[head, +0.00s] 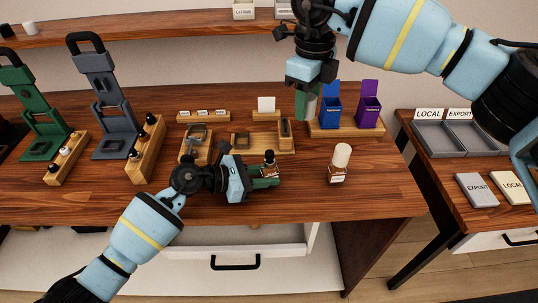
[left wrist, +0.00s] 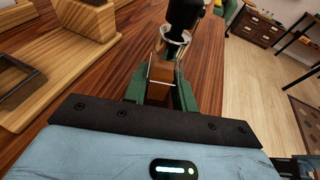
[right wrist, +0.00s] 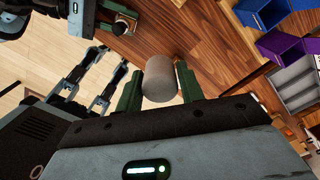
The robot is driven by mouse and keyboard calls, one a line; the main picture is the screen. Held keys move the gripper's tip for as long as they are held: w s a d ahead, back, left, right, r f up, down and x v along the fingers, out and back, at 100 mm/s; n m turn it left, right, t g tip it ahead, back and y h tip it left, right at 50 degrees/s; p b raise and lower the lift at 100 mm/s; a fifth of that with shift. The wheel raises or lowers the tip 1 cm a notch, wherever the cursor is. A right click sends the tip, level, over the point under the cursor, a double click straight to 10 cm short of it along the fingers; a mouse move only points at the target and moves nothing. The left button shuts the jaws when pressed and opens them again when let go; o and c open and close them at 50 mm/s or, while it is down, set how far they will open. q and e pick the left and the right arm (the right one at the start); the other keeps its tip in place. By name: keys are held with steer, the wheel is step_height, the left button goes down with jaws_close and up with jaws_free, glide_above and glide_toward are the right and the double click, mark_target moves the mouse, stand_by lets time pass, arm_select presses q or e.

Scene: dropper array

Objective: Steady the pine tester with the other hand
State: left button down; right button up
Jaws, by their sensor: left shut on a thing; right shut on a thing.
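My left gripper (head: 264,172) is shut on a small amber bottle with a black dropper top (head: 269,158), low over the front middle of the table. In the left wrist view the bottle (left wrist: 166,70) stands between the green fingers. I cannot read a label that says pine. My right gripper (head: 306,104) is raised above the table, left of the blue box, with its fingers pointing down. It is shut on a pale grey cylinder, which shows between its fingers in the right wrist view (right wrist: 159,78). The two grippers are apart.
A bottle with a cream cap (head: 340,160) stands at the right of the table. Blue (head: 330,112) and purple (head: 368,112) boxes stand behind it. The front right is clear.

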arm_select(q)
steer(key=c, duration=1.1)
jaws_free()
steer(key=shift+o, duration=0.2)
steer(key=shift+a, duration=0.1)
steer(key=v, duration=1.2)
steer(key=shift+s, duration=0.15)
